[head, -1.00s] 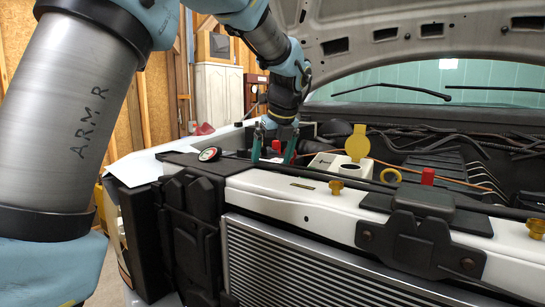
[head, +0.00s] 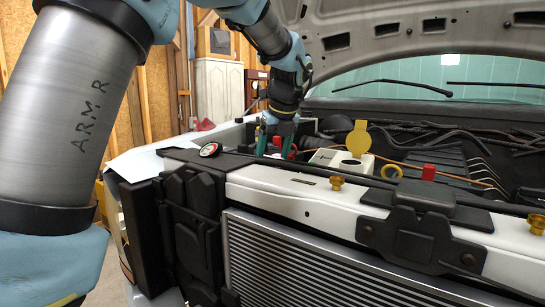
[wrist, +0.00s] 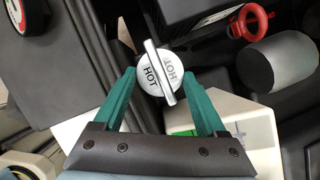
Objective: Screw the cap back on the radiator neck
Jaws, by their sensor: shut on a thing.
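My gripper (head: 277,142) reaches down into the engine bay behind the front crossmember in the head view. In the wrist view its two green fingers (wrist: 163,88) are shut on the silver round cap (wrist: 152,58), which has a raised bar handle and the word HOT on both sides of it. The cap sits between the fingertips with its top facing the camera. The cap hides whatever is beneath it, so I cannot tell whether it touches the radiator neck. The finned radiator (head: 300,262) stands at the front in the head view.
A white reservoir (head: 325,158) with a raised yellow lid (head: 359,138) stands right of the gripper. A round gauge (head: 210,150) lies to the left. In the wrist view, a red ring handle (wrist: 249,22) and grey cylinder (wrist: 279,63) are close on the right.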

